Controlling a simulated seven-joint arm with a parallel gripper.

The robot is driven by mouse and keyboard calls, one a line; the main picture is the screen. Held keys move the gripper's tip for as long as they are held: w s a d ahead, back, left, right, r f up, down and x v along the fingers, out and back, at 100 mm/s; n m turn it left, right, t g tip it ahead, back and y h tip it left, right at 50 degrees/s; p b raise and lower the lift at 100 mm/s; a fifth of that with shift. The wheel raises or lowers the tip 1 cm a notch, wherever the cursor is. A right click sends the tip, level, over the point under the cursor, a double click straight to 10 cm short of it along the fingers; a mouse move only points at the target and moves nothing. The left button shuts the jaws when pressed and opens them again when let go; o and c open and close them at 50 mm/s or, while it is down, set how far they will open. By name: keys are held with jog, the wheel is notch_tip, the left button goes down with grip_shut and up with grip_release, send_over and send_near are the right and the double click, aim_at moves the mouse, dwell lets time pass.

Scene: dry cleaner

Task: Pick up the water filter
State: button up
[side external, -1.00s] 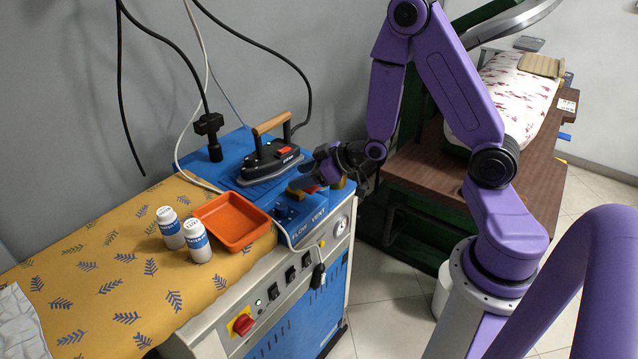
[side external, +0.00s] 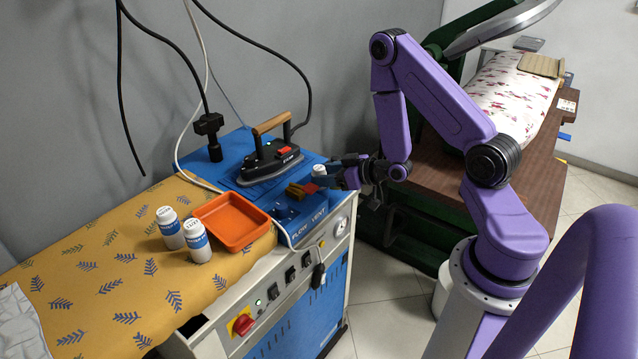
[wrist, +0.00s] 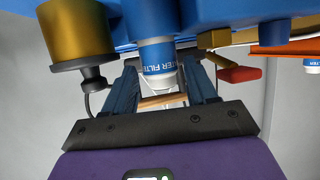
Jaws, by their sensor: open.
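A water filter, a small white bottle with a blue label, stands at the right end of the blue work surface in the side view (side external: 319,171). In the wrist view the water filter (wrist: 157,62) appears between my two fingers, with a gap on each side, its label partly readable. My gripper (side external: 338,174) is open and level beside it, coming from the right. In the wrist view my gripper's fingers (wrist: 160,85) point toward the bottle. The side view does not show clearly how deep the bottle is between the fingers.
Two similar white bottles (side external: 197,242) (side external: 169,229) stand on the yellow cloth beside an orange tray (side external: 232,222). An iron (side external: 270,160) stands behind. Brass-coloured and red fittings (side external: 302,190) are close to my gripper; a brass cylinder (wrist: 75,30) is near in the wrist view.

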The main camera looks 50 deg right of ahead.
jog(key=shift+x, duration=2.55)
jog(key=c, duration=0.8)
